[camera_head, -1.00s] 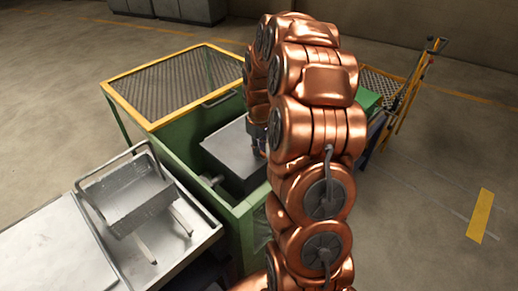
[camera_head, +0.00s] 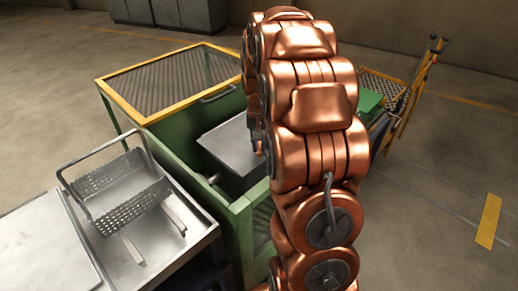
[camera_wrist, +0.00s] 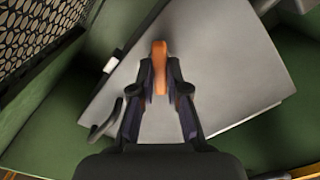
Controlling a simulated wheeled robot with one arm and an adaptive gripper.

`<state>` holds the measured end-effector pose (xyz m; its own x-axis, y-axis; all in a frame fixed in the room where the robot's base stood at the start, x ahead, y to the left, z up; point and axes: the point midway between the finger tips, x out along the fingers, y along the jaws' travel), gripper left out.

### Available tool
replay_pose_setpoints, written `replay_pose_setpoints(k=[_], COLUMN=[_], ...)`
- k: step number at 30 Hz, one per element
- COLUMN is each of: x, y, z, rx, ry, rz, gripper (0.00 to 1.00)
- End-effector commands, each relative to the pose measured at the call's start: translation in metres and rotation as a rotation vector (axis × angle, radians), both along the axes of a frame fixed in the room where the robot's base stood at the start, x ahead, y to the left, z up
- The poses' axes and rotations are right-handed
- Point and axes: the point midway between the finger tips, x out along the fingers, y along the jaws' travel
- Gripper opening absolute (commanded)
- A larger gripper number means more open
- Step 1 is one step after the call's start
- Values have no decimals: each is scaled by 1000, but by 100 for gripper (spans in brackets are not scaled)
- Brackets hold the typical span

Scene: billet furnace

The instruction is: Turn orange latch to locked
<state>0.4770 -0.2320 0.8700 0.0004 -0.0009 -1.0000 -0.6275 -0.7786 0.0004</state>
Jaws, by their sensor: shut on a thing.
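The orange latch (camera_wrist: 160,68) shows in the wrist view, on the grey metal box (camera_wrist: 222,60). My gripper (camera_wrist: 160,78) has its two dark fingers on either side of the latch and is shut on it. In the head view the grey box (camera_head: 228,146) sits inside the green machine frame (camera_head: 190,150). There my copper arm covers the gripper and nearly all of the latch, so I cannot tell its locked or unlocked position.
A yellow-edged mesh guard (camera_head: 180,82) covers the machine's back part. A metal tray (camera_head: 140,245) with a perforated basket (camera_head: 120,190) stands at the left. A yellow-framed cart (camera_head: 405,95) is behind my arm at the right.

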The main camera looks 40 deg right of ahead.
Motion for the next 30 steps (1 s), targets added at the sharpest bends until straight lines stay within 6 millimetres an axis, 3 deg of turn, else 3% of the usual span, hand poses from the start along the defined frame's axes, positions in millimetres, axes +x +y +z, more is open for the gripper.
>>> replay_pose_setpoints(k=[18, 30], x=[-1, 0], y=[0, 0], z=[-1, -1], rx=[0, -1], ry=[2, 1], rz=[-550, -738], gripper=[0, 0])
